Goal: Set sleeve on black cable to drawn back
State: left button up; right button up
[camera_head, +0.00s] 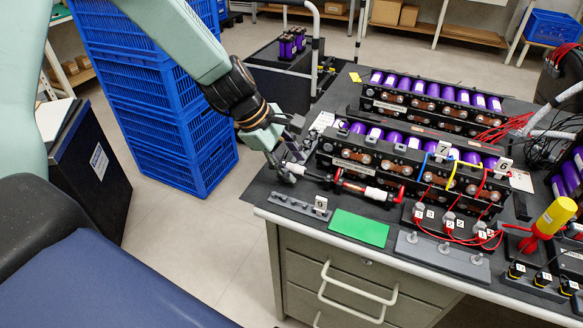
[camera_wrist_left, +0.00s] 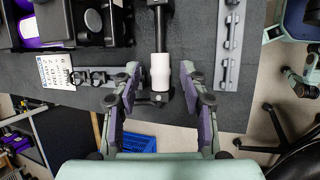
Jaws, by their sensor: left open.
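The black cable (camera_wrist_left: 160,22) runs lengthwise in the left wrist view, with a white sleeve (camera_wrist_left: 161,72) around its near end. In the head view the white sleeve (camera_head: 295,169) shows at the table's left side, and the black cable (camera_head: 316,176) runs right from it. My left gripper (camera_head: 285,165) is at the sleeve. In the left wrist view my left gripper (camera_wrist_left: 160,82) is open, with one finger on each side of the sleeve and a gap on both sides.
Battery modules with purple cells (camera_head: 420,160) stand just behind the cable. A grey rail tagged 9 (camera_head: 295,205) and a green mat (camera_head: 359,228) lie in front. Beyond is a red-and-white connector (camera_head: 375,193). Blue crates (camera_head: 160,120) stand left of the table.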

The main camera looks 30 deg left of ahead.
pick_arm(q)
jog(key=shift+a+f, duration=0.1)
jog(key=shift+a, duration=0.1)
jog(key=shift+d, duration=0.1)
jog(key=shift+c, duration=0.6)
grip_shut()
